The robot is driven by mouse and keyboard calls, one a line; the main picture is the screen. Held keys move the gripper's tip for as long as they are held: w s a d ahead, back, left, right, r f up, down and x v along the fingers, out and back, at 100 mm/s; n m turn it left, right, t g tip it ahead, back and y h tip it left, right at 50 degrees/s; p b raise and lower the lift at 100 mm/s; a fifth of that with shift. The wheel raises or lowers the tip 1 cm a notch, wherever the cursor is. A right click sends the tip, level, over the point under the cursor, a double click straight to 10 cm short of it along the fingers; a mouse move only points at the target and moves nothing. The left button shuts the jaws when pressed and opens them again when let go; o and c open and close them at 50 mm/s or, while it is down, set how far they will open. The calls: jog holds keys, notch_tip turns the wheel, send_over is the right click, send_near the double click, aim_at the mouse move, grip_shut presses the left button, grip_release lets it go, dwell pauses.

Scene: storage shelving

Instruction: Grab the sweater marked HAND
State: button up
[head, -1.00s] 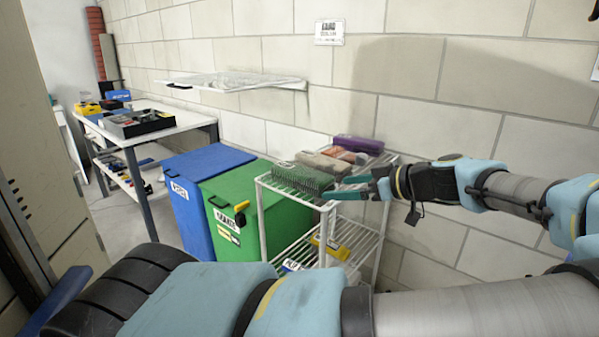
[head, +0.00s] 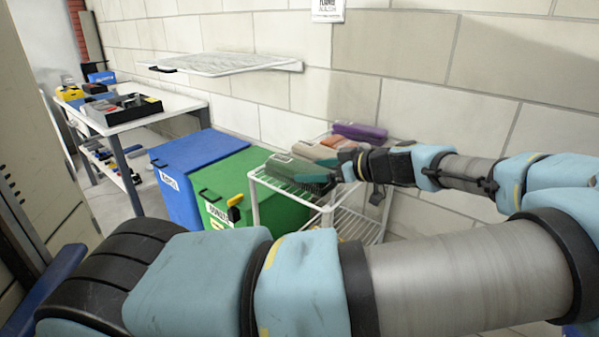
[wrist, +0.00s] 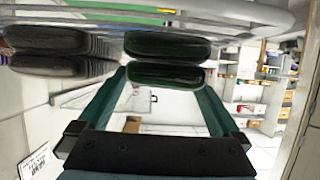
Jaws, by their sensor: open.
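Folded sweaters lie in a row on the top tier of a white wire rack (head: 291,200). A dark green one (head: 292,167) is nearest, then a grey-beige one (head: 312,151), an orange-red one and a purple one (head: 360,131) at the back. I cannot read HAND on any of them. My gripper (head: 328,174) is at the rack's right side, beside the green sweater. In the wrist view, my gripper (wrist: 163,72) is open, with the green sweater (wrist: 167,60) ahead between its teal fingers. The grey-beige sweater (wrist: 55,50) is left of the fingers. Contact cannot be told.
A green bin (head: 245,180) and a blue bin (head: 195,165) stand left of the rack. A table (head: 165,105) with trays is at the back left. A wire wall shelf (head: 220,65) is above the bins. The block wall is close behind the rack.

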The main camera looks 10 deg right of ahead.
aim_at(303, 172)
jog(key=x, duration=0.4)
jog(key=shift+s+f+p, duration=0.1)
jog(key=shift+f+p, duration=0.15)
jog(key=shift+p, duration=0.05)
jog(key=shift+c, duration=0.2)
jog(key=c, duration=1.4)
jog(key=shift+r, duration=0.1)
jog(key=shift+c, duration=0.2)
